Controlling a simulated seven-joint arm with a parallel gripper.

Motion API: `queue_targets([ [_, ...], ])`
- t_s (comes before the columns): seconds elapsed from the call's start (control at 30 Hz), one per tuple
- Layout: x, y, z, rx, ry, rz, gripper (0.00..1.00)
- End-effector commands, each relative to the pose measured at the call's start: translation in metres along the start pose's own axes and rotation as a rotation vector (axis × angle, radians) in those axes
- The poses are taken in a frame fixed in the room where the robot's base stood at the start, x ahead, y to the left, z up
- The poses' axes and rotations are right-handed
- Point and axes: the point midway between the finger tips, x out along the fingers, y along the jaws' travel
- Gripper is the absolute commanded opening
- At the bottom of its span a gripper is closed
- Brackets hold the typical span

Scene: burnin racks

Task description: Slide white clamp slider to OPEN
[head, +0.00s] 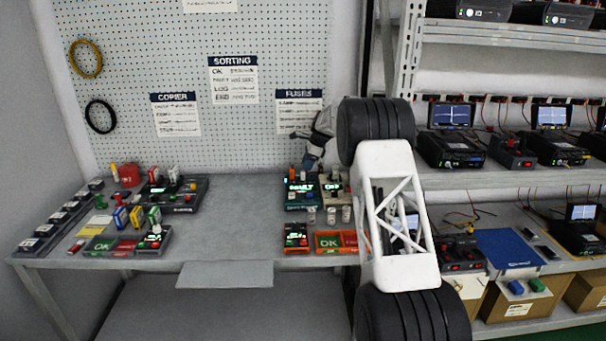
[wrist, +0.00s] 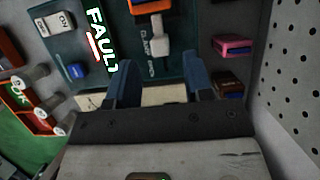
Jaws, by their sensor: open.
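The white clamp slider (wrist: 156,36) shows in the wrist view on a dark teal panel (wrist: 95,78), with a lit FAULT display to its left. Lettering that seems to read CLAMP OPEN is printed beside the slider. My gripper (wrist: 160,62) is open, its two blue fingers apart, with the slider ahead of and roughly between the tips. I see no contact. In the head view my gripper (head: 314,150) is above the back of the FAULT station (head: 303,207). The slider cannot be made out there.
In the wrist view an orange-red bin (wrist: 28,105) with cylinders beside it lies left, and a white perforated wall (wrist: 294,60) is close on the right. In the head view a green-and-orange OK tray (head: 328,242) is in front. The middle of the bench (head: 240,215) is clear.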

Motion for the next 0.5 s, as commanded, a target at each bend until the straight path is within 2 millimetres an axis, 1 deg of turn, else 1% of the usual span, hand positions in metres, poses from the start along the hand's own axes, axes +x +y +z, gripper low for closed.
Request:
queue_targets([
  [0.03,0.008,0.0,0.0,0.0,0.0,0.003,0.47],
  [0.2,0.028,0.0,0.0,-0.001,0.0,0.001,0.47],
  [0.4,0.044,0.001,0.0,-0.001,0.0,0.002,0.47],
  [0.5,0.048,0.001,0.0,-0.001,0.0,0.002,0.47],
])
